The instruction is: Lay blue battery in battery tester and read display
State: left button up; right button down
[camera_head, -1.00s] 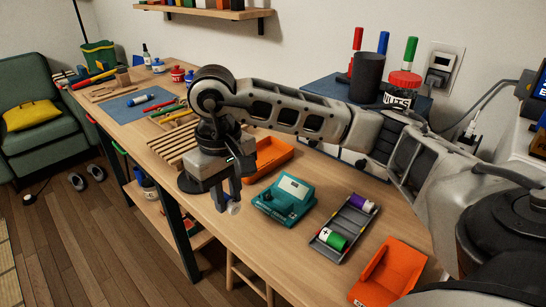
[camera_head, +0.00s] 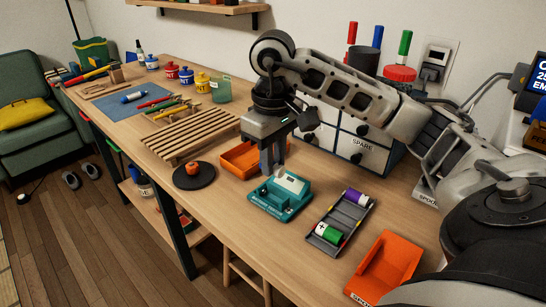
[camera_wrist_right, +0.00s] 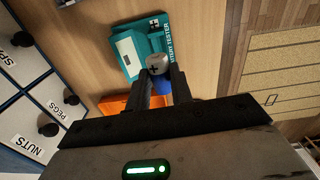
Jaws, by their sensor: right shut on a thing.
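The teal battery tester (camera_head: 280,206) stands on the bench with its pale display panel (camera_head: 292,183) tilted up; no reading is legible. In the wrist view the tester (camera_wrist_right: 150,42) lies just beyond my fingertips. My right gripper (camera_head: 273,168) is shut on the blue battery and holds it at the tester's back left side in the head view. Whether battery and tester touch cannot be told. My left gripper is not in view.
A grey tray (camera_head: 350,210) holds a green battery (camera_head: 328,234) and a purple one (camera_head: 355,196). An orange bin (camera_head: 385,265) stands in front right; another orange tray (camera_head: 232,160) is behind my gripper. A black disc with a small orange object (camera_head: 193,170) sits left. White drawers stand behind.

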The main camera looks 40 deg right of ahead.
jog(key=shift+f+b, duration=1.3)
jog(key=shift+f, duration=0.3)
jog(key=shift+f+b, duration=0.5)
jog(key=shift+f, duration=0.1)
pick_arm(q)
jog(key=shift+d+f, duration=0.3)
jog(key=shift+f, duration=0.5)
pick_arm(e)
jog(key=shift+f, duration=0.15)
pick_arm(q)
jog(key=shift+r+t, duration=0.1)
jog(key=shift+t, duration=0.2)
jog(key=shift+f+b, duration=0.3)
jog(key=shift+b, duration=0.1)
pick_arm(e)
jog(key=shift+f, duration=0.15)
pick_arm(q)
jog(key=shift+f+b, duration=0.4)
pick_arm(e)
jog(key=shift+f, duration=0.45)
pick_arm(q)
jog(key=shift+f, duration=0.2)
pick_arm(e)
jog(key=shift+f, duration=0.2)
pick_arm(q)
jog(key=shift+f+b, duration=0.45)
jog(key=shift+b, duration=0.2)
pick_arm(e)
jog(key=shift+f, duration=0.5)
